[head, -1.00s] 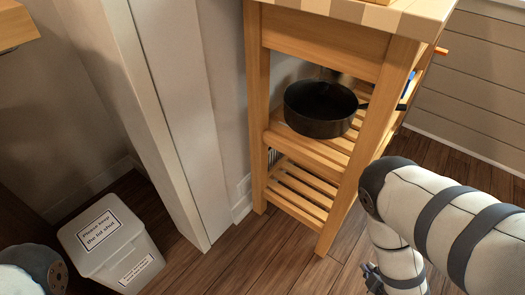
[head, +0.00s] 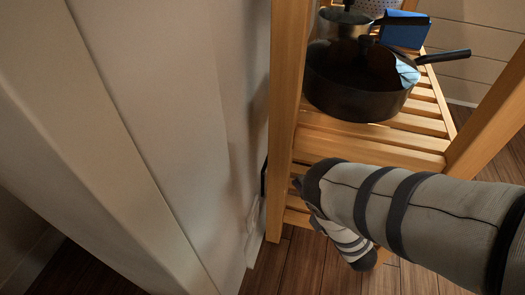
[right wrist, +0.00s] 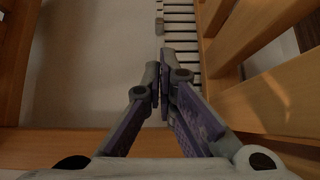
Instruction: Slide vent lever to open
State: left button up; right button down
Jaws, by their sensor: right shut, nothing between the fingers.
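In the right wrist view, a white vent with dark slots (right wrist: 182,40) is set low in the wall, seen between wooden cart parts. A small grey tab (right wrist: 159,25), which looks like the vent lever, stands at the left edge of the slots. My right gripper (right wrist: 159,82) is shut and empty. Its fingertips point toward the vent, below the tab in the picture and apart from it. In the head view my right arm reaches low beside the cart, and the cart's front leg hides most of the gripper and the vent. My left gripper is out of view.
The wooden cart (head: 288,110) stands close to the wall, its slats and legs around my right gripper. A black pan (head: 355,95), a smaller pot (head: 345,22) and a blue item (head: 404,30) are on its shelf. Wood floor (head: 330,270) shows below.

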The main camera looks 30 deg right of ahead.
jog(key=shift+w, duration=0.35)
jog(key=shift+s+r, duration=0.15)
jog(key=shift+r, duration=0.1)
jog(key=w+b, duration=0.1)
jog(key=w, duration=0.2)
jog(key=w+b, duration=0.1)
jog(key=w, duration=0.2)
jog(key=w+b, duration=0.1)
jog(key=w, duration=0.1)
jog(key=shift+w+d+f, duration=0.15)
jog(key=shift+w+d, duration=0.15)
jog(key=shift+w, duration=0.1)
jog(key=shift+w+b, duration=0.35)
jog(key=shift+w, duration=0.2)
